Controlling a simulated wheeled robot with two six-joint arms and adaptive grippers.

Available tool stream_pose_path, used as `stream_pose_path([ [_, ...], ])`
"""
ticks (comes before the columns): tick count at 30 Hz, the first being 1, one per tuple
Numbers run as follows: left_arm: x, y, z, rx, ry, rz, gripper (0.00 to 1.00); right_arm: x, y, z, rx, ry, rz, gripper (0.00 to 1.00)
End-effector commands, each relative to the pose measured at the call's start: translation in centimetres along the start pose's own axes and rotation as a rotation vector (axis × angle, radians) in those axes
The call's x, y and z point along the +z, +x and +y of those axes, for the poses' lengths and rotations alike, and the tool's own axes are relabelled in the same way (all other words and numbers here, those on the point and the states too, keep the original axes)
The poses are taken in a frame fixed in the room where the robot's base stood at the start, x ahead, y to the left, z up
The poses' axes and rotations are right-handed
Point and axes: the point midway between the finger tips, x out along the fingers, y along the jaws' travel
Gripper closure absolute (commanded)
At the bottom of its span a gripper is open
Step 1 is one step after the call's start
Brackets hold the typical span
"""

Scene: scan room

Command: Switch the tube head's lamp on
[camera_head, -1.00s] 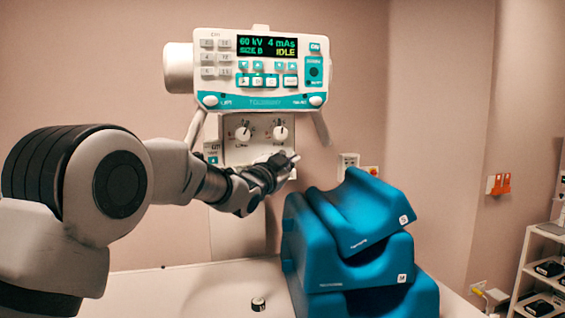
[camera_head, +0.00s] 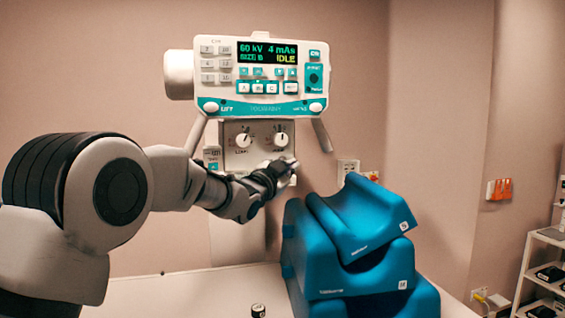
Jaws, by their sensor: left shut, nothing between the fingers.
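The tube head (camera_head: 262,78) hangs at the top centre, with a teal and white panel. Its display (camera_head: 267,51) reads 60 kV, 4 mAs and IDLE. Below it is a box (camera_head: 262,132) with two round knobs, a left knob (camera_head: 243,141) and a right knob (camera_head: 281,139). I cannot tell which control is the lamp's. My left gripper (camera_head: 291,162) is shut and empty. It is in front of the lower part of the box, below the right knob, and hides part of it. I cannot tell whether it touches the box. My right gripper is not in view.
Blue foam wedges (camera_head: 350,250) are stacked on the white table (camera_head: 190,292), right of my left gripper. A small black cylinder (camera_head: 258,310) stands near the front. A wall socket (camera_head: 347,168) and orange tags (camera_head: 499,189) are on the wall. A shelf (camera_head: 545,270) stands at right.

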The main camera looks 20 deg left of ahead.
Motion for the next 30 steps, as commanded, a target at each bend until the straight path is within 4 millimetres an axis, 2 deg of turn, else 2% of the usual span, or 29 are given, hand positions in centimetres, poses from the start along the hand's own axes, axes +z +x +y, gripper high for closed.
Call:
stream_pose_path([
  [13, 0.0, 0.0, 0.0, 0.0, -0.002, 0.0, 1.0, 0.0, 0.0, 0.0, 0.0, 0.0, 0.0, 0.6],
  [17, 0.0, 0.0, 0.0, 0.0, -0.078, -0.001, 1.0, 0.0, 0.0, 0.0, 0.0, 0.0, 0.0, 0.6],
  [20, 0.2, 0.0, 0.1, 0.003, -0.254, -0.01, 1.0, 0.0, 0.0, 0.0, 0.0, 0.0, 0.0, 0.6],
  [25, 1.1, -0.2, 0.9, 0.01, -0.738, -0.054, 1.0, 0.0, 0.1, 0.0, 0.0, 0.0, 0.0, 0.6],
  [30, 1.2, -0.9, 1.9, -0.001, -1.233, -0.095, 1.0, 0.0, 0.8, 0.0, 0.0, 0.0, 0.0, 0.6],
])
